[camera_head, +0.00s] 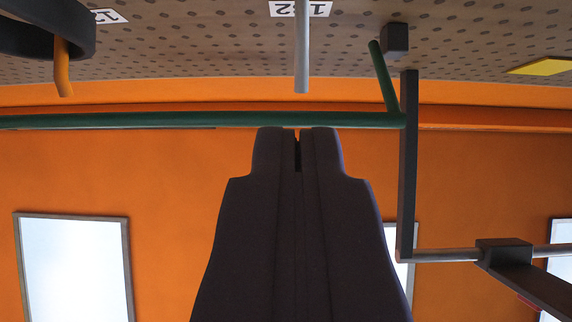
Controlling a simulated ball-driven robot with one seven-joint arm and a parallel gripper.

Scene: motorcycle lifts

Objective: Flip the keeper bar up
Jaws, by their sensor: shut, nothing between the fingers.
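The view looks upside down, with the patterned floor along the top. A long green bar (180,121), which looks like the keeper bar, runs across the picture from the left edge to a dark upright bar (407,170) on the right. A shorter green piece (384,80) slants from that end toward a dark block (395,39). My gripper (298,135) is shut and empty, with only a thin slit between its fingers. Its tips are at the green bar's edge in the picture. I cannot tell whether they touch it.
A grey rod (302,50) ends above the gripper tips in the picture. A dark curved part with an orange peg (63,70) is at upper left. A grey rod (445,256) with a dark clamp (503,252) is at lower right. An orange wall (170,180) with windows stands behind.

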